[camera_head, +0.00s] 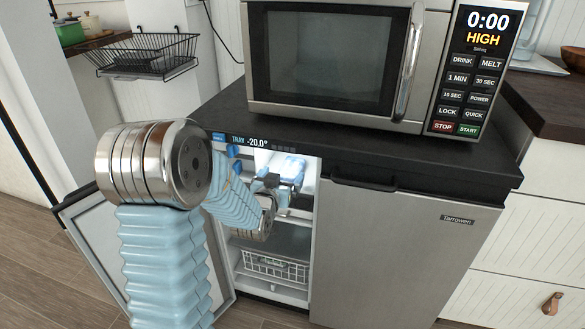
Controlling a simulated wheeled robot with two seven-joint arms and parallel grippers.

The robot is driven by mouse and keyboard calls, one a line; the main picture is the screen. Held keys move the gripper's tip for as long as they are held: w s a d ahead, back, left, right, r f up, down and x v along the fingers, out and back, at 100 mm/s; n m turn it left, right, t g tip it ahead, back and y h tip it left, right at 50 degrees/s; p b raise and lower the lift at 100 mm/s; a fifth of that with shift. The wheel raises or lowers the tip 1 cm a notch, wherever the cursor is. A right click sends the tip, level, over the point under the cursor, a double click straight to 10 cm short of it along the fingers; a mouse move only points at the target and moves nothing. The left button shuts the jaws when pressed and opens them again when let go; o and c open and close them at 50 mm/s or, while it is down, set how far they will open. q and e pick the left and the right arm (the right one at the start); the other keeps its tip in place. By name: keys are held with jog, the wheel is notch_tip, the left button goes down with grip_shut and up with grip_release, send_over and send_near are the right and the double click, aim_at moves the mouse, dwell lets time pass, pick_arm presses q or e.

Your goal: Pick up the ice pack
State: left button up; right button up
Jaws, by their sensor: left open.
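My left arm reaches from the left into the open freezer compartment (308,213) under the counter. My left gripper (277,183) is open, inside the upper part of the compartment. A light blue and white item, which looks like the ice pack (293,168), lies on the upper level at the gripper's fingers. It is small in the picture and partly hidden by the gripper, so I cannot tell whether the fingers touch it. My right gripper is not in view.
The open freezer door (88,236) stands left, behind my arm. A display strip (250,141) edges the compartment top. A wire basket (275,265) sits low inside. A closed grey door (400,250) is to the right. A microwave (345,60) stands on the counter above.

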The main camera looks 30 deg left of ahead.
aim_at(291, 167)
pick_arm(q)
jog(key=x, duration=0.2)
jog(key=p+x, duration=0.1)
jog(key=x, duration=0.4)
jog(key=shift+w+d+f, duration=0.15)
jog(key=shift+w+d, duration=0.05)
jog(key=shift+d, duration=0.15)
jog(key=shift+c, duration=0.2)
jog(key=c, duration=1.1)
jog(key=shift+c, duration=0.2)
